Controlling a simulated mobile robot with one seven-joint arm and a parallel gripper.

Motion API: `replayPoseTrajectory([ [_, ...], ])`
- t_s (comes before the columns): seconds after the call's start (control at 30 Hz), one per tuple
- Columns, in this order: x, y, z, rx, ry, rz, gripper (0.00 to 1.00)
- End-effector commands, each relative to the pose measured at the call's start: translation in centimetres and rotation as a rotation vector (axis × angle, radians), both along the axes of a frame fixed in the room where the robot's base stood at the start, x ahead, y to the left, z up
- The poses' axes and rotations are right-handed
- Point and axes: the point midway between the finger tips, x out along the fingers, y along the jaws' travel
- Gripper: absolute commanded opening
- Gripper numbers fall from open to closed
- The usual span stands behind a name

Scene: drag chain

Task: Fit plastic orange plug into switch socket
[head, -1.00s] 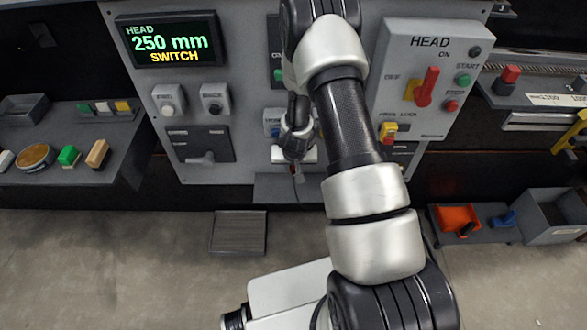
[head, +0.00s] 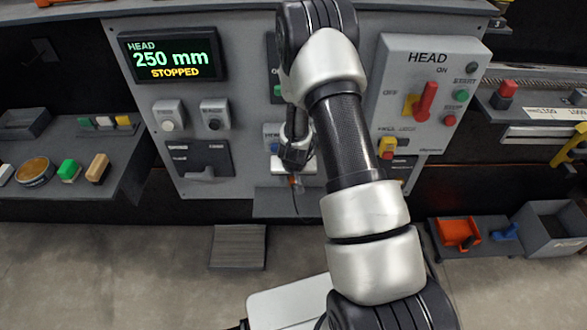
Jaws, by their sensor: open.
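My gripper (head: 295,172) is open at the lower middle of the grey control panel, beside a small white ledge or fitting. A small orange patch (head: 293,181), perhaps the orange plug, shows at the fingertips, with a thin dark cable hanging below. The fingers and my arm hide most of this spot. I cannot tell whether the plug sits in the switch socket or touches the fingers. The socket itself is not clearly visible. The panel display (head: 174,57) reads "HEAD 250 mm STOPPED".
A box marked HEAD (head: 450,75) with a red lever (head: 424,101) stands right of my arm. An orange part (head: 458,233) and a blue part (head: 505,231) lie on the low right shelf.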

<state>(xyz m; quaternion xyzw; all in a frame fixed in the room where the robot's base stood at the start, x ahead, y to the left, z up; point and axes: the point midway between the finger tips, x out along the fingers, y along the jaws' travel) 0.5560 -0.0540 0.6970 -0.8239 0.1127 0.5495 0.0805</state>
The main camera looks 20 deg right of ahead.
Motion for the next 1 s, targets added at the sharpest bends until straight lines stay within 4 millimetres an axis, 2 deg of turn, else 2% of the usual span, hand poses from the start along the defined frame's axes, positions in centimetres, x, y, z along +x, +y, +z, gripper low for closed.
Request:
replayPoseTrajectory([
  [0.4,-3.6,1.1,9.5,0.001,-0.003,0.002,0.43],
  [0.6,-5.1,1.4,13.0,0.000,-0.003,0.000,0.43],
  [0.8,-5.8,1.5,14.6,0.000,-0.001,0.000,0.43],
  [1.0,-5.9,1.5,14.8,0.000,0.000,-0.001,0.43],
])
